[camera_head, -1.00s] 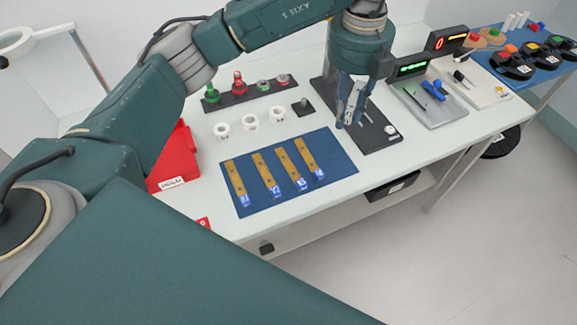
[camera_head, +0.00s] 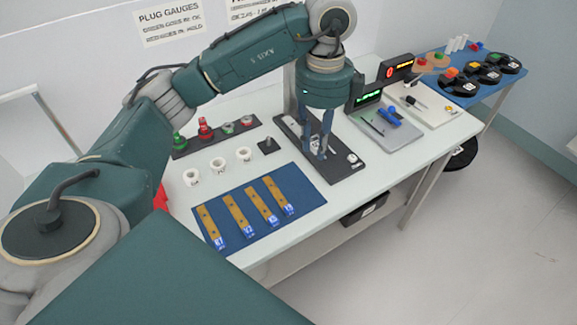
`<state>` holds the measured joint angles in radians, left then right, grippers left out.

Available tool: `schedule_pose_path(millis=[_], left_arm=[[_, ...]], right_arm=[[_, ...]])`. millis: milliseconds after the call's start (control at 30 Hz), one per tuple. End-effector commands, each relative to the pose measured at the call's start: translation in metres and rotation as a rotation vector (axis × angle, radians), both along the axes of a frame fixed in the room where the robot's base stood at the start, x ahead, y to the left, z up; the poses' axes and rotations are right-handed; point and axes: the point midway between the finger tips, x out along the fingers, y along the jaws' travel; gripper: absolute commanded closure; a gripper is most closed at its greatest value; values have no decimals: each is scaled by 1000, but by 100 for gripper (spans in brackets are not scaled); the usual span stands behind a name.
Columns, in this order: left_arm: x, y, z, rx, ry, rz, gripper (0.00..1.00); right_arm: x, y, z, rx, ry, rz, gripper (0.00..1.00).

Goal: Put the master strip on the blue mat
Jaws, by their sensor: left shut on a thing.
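The blue mat (camera_head: 310,205) lies on the white bench, left of my left gripper. Several brass-coloured strips (camera_head: 237,216) with blue labelled ends lie side by side on it. My left gripper (camera_head: 318,154) points down over a dark fixture board (camera_head: 345,172), right of the mat's far corner. It is shut on a small pale grey piece (camera_head: 319,143), which may be the master strip. The fingers partly hide it, and I cannot tell whether it touches the board. My right gripper is not in view.
White cups (camera_head: 218,166) and a rack of red and green gauges (camera_head: 204,130) stand behind the mat. A red bin is mostly hidden by my left arm.

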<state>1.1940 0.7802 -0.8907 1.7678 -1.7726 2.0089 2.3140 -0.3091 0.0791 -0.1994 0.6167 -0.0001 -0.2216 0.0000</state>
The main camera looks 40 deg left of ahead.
Motion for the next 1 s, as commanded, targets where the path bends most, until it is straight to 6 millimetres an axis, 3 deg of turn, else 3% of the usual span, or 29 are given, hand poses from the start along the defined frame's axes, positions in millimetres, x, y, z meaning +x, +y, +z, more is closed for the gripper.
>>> schedule_pose_path(millis=[167, 433, 600, 1000], left_arm=[[-6, 7, -27, 5, 7, 18, 100], [-6, 7, -97, 5, 8, 18, 100], [-5, 7, -136, 4, 5, 18, 100], [-5, 7, -184, 4, 4, 17, 100]], right_arm=[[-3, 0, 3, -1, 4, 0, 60], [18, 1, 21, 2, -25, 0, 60], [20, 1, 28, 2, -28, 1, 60], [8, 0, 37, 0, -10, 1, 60]])
